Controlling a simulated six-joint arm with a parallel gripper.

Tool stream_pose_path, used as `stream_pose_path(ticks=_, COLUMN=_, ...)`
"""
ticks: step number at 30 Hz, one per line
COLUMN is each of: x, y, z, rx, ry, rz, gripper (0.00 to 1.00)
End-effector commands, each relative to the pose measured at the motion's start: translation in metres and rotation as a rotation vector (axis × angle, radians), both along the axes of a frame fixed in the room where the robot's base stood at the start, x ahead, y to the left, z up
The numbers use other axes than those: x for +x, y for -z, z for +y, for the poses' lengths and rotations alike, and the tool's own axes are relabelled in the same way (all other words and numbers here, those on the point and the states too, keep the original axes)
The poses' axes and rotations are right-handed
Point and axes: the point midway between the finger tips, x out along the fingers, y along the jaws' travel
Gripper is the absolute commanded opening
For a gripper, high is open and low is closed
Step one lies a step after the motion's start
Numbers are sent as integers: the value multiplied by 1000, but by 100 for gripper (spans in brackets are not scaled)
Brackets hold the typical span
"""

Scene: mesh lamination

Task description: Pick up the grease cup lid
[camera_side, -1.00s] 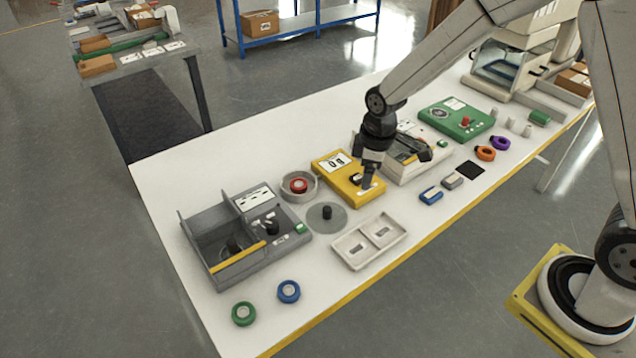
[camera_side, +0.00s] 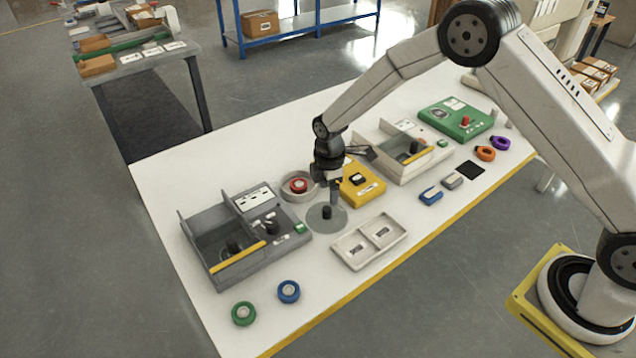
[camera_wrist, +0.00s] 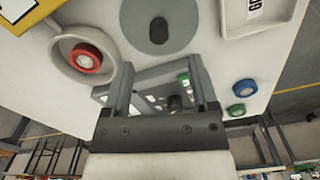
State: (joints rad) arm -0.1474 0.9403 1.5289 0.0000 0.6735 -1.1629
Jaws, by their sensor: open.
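The grease cup lid, a flat grey disc with a black knob at its centre, lies on the white table in the side view (camera_side: 317,221). It also shows in the wrist view (camera_wrist: 137,24), just beyond my fingertips. The round grease cup (camera_side: 284,187), pale with red inside, stands behind and left of the lid; in the wrist view its wall (camera_wrist: 60,62) is at the left. My gripper (camera_side: 336,198) points down above the lid's right rear side. In the wrist view my gripper (camera_wrist: 158,78) is open with nothing between its fingers.
A grey two-bay fixture (camera_side: 222,272) stands left of the lid. A pale two-pocket tray (camera_side: 347,265) lies close in front. A yellow device (camera_side: 371,190) sits close at right. Blue (camera_side: 289,291) and green (camera_side: 243,313) rings lie at the front left.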

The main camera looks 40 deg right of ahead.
Motion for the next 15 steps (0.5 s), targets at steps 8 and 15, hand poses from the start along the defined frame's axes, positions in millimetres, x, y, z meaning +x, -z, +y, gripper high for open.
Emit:
stream_pose_path(ticks=8, x=0, y=20, z=0, rx=0, ry=2, rz=-1, gripper=75)
stream_pose_path(ticks=15, x=0, y=22, z=0, rx=0, ry=2, rz=-1, gripper=75)
